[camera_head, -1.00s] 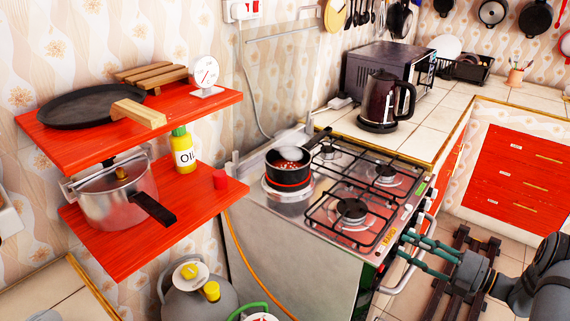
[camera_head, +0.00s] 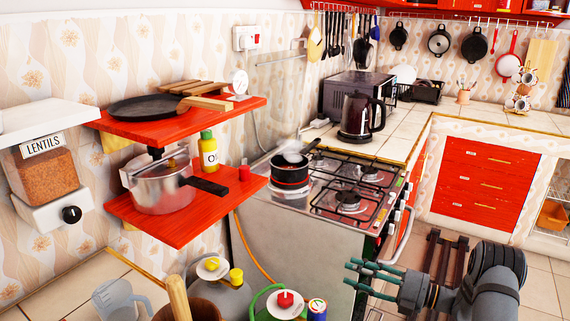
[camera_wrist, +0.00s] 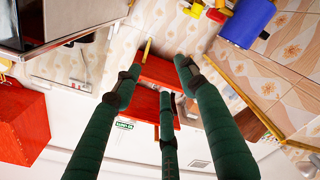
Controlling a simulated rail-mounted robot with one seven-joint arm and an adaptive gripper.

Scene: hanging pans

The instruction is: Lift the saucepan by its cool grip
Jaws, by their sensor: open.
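A small dark saucepan (camera_head: 290,171) with a red line around it sits upright at the stove's left rear, with pale steam above it. Its dark handle (camera_head: 311,147) points up and right, toward the back. A steel pot (camera_head: 163,188) with a lid and a black handle (camera_head: 208,186) stands on the lower red shelf. My gripper (camera_head: 352,274) is open and empty, low in front of the stove and well apart from both pans. Its green fingers are spread in the wrist view (camera_wrist: 160,75), with nothing between them. I cannot make out the saucepan in the wrist view.
The red shelf (camera_head: 175,225) juts out at left, with an oil bottle (camera_head: 208,151). Gas bottles stand low in front. Pans hang on the back wall.

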